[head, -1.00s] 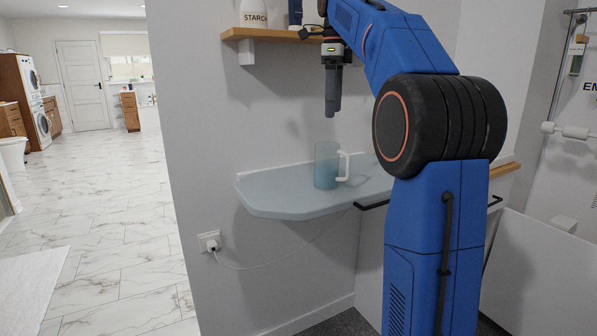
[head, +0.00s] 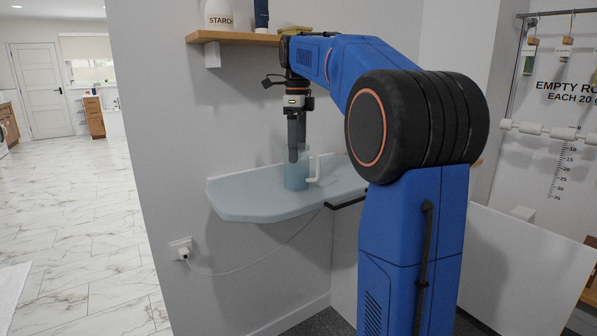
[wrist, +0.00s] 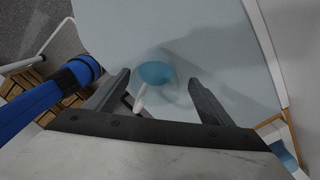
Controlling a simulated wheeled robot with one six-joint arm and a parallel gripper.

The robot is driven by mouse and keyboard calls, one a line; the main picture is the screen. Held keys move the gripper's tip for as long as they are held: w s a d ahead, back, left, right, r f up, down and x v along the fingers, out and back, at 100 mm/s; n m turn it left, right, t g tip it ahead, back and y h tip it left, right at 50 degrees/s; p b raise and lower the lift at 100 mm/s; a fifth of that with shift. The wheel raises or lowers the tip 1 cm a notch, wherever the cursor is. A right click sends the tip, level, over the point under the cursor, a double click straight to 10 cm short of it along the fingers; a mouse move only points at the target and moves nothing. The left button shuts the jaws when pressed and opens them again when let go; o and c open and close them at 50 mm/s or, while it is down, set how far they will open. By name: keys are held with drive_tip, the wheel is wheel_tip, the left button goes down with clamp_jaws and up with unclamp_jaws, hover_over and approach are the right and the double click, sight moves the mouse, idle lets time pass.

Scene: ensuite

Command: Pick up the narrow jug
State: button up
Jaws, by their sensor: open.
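The narrow jug (head: 297,178) is a translucent blue jug with a white handle on its right side. It stands upright on the pale blue wall shelf (head: 245,207). My gripper (head: 294,158) points straight down at the jug, with its fingertips at about the height of the jug's rim. In the wrist view the jug (wrist: 155,73) shows from above, between and beyond the two spread fingers of my gripper (wrist: 157,78), its handle toward the lower left. The gripper is open and holds nothing. Whether a finger touches the jug I cannot tell.
A wooden shelf (head: 235,38) with a starch container (head: 218,15) and a dark bottle (head: 261,14) is above, left of my arm. A black rail (head: 345,202) runs by the shelf's front right. A socket with a cable (head: 181,248) is below. The shelf's left part is bare.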

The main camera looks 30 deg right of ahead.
sight(299, 163)
drive_tip(key=f, duration=0.2)
drive_tip(key=s+f, duration=0.1)
drive_tip(key=f, duration=0.1)
drive_tip(key=shift+a+f, duration=0.1)
drive_tip(key=shift+f, duration=0.6)
drive_tip(key=c, duration=1.3)
drive_tip(key=shift+c, duration=0.2)
drive_tip(key=shift+w+r, duration=0.1)
drive_tip(key=shift+r, duration=0.1)
wheel_tip(299, 163, up, 10)
drive_tip(key=shift+f, duration=0.25)
